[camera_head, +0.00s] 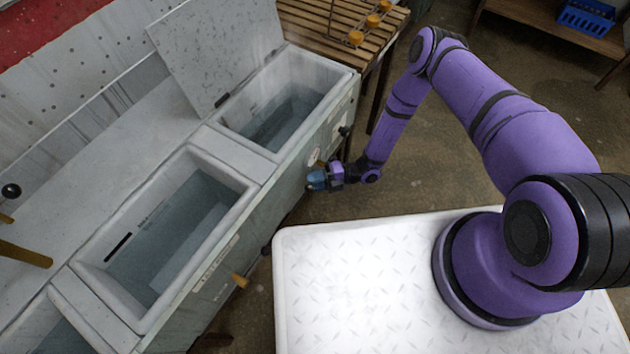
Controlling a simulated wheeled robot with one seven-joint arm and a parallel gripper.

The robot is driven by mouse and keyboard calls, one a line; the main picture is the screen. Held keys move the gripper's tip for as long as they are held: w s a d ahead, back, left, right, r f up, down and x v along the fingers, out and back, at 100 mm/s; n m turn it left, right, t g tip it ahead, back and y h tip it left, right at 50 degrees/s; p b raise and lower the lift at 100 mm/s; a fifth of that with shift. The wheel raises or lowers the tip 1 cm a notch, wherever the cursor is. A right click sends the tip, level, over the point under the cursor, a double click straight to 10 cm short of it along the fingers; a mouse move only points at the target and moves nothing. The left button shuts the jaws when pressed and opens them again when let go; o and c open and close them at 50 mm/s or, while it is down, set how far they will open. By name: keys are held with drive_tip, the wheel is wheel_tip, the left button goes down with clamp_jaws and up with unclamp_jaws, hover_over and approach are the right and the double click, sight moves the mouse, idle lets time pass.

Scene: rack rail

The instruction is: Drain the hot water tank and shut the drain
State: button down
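Two tanks show in full in the head view. The far tank (331,76) has its grey lid (218,52) raised and holds some water (283,118) low inside. The middle tank (190,160) is uncovered and holds water (175,240). I cannot tell which is the hot one. My gripper (316,181) is at the front panel below the far tank, close to a small orange-yellow handle (319,164). Whether it touches the handle, and whether its fingers are open, cannot be made out. Another orange-yellow handle (240,281) sticks out below the middle tank.
A dark knob (345,131) sits on the panel right of my gripper. A third tank (52,332) is cut off at the lower left. A slatted wooden bench (330,22) with orange-topped items stands behind. A blue crate (586,18) is far right. Floor beside the arm is clear.

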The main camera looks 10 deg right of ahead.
drive_tip(key=shift+w+d+r+m+y, duration=0.15)
drive_tip(key=shift+w+r+m+y, duration=0.05)
drive_tip(key=shift+r+m+y, duration=0.6)
drive_tip(key=shift+w+d+r+m+y, duration=0.2)
drive_tip(key=shift+r+m+y, duration=0.4)
drive_tip(key=shift+m+y, duration=0.4)
drive_tip(key=c, duration=1.2)
unclamp_jaws()
drive_tip(key=shift+o, duration=0.2)
drive_tip(key=shift+a, duration=0.1)
